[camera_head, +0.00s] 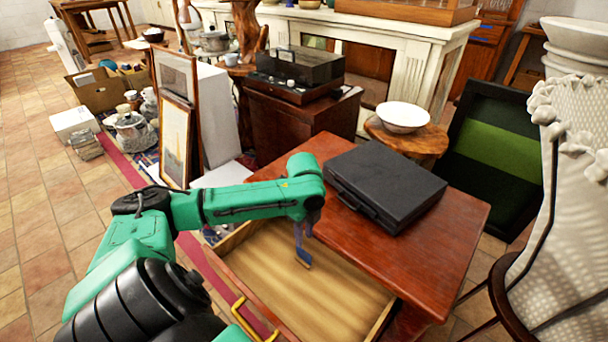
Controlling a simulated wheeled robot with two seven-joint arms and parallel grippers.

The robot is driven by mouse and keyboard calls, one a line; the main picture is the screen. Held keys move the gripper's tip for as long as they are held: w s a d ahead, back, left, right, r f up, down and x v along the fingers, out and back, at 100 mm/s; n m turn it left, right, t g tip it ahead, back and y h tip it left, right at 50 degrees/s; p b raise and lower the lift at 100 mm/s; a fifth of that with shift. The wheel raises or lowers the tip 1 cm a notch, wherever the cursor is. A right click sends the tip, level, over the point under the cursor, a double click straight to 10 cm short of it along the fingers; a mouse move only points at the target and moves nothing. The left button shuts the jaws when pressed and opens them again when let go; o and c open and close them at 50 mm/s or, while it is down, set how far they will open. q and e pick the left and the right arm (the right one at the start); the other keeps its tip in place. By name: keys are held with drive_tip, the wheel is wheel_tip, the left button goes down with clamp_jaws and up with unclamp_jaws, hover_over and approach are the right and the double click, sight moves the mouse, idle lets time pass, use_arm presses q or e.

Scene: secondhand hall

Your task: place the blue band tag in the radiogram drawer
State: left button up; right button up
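My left arm reaches in from the left, and its gripper (303,244) points down over the open drawer (335,298). A small piece with a dark blue band and a tan end, apparently the blue band tag (304,258), shows right at the fingertips. It is too small to tell whether the fingers grip it or whether it touches the drawer floor. The drawer is pulled out from a red-brown wooden cabinet and has a bare, light wood floor. Its front has a yellow handle (247,318). My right gripper is not in view.
A closed black case (385,187) lies on the red-brown top (450,230) behind the drawer. A wooden stool with a white bowl (403,117) stands behind. Leaning frames (175,140) stand at left, and a pale wicker chair (560,220) at right.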

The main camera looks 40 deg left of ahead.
sight(305, 252)
use_arm(q)
drive_tip(key=s+d+f+n, duration=0.2)
drive_tip(key=d, duration=0.2)
drive_tip(key=s+d+f+n+t+h+p, duration=0.1)
drive_tip(key=s+d+f+n, duration=0.1)
drive_tip(key=d, duration=0.3)
drive_tip(key=s+d+f+n+h, duration=0.1)
drive_tip(key=d+f+n, duration=0.1)
drive_tip(key=d+n, duration=0.2)
drive_tip(key=shift+s+d+f, duration=0.1)
drive_tip(key=shift+s+d, duration=0.3)
drive_tip(key=s+n, duration=0.2)
drive_tip(key=s+f+n, duration=0.1)
drive_tip(key=s+n, duration=0.1)
drive_tip(key=n, duration=0.1)
drive_tip(key=s+a+f+n+y, duration=0.1)
drive_tip(key=s+n, duration=0.1)
drive_tip(key=shift+s+t, duration=0.35)
drive_tip(key=shift+t, duration=0.05)
drive_tip(key=shift+s+a+n, duration=0.1)
drive_tip(key=shift+n, duration=0.3)
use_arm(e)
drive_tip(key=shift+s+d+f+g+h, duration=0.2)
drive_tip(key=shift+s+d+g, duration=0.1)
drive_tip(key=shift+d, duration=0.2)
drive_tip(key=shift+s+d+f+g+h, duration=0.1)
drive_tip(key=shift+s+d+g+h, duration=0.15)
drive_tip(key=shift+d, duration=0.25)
